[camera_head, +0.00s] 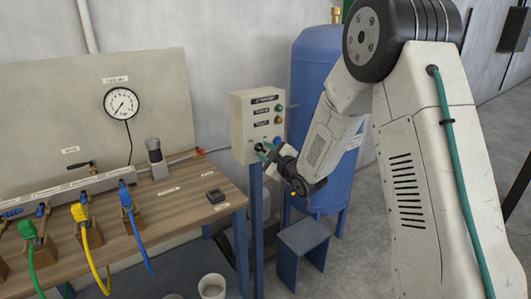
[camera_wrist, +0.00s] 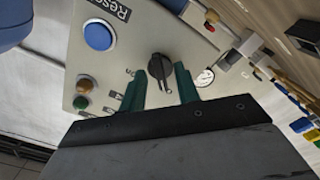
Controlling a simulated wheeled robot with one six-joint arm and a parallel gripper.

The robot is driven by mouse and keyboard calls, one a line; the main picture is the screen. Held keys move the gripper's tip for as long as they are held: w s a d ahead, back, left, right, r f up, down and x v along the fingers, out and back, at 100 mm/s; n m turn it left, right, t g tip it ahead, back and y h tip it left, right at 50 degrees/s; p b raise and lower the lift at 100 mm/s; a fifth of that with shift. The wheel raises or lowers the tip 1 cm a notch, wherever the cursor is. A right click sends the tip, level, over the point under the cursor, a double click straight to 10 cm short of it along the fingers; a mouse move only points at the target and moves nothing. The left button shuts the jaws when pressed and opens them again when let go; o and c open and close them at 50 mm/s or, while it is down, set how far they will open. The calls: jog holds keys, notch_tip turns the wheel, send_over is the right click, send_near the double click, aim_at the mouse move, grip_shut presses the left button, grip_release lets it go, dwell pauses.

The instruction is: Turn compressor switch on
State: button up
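The compressor control box (camera_head: 243,118) is a pale grey panel on a blue post, right of the workbench. A black rotary switch (camera_wrist: 158,65) with a ridged handle sits on its face in the wrist view. My gripper (camera_head: 264,152) is at the lower part of the box face. In the wrist view its two green fingers stand on either side of the switch handle, with gaps visible between fingers and handle. Whether the fingertips touch the panel cannot be told. In the head view the fingers partly hide the switch.
A blue Reset button (camera_wrist: 98,36) and brown and green lamps (camera_wrist: 84,86) share the panel. A blue tank (camera_head: 313,75) stands behind my arm. The wooden workbench (camera_head: 185,199) with coloured hoses and a gauge (camera_head: 121,103) is to the left. A blue stool (camera_head: 303,238) stands below.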

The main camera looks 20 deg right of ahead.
grip_shut()
jog(key=shift+m, duration=0.4)
jog(key=m, duration=0.3)
jog(key=shift+m, duration=0.4)
jog(key=m, duration=0.4)
jog(key=shift+m, duration=0.3)
jog(key=m, duration=0.4)
jog(key=shift+a+m, duration=0.1)
jog(key=shift+m, duration=2.1)
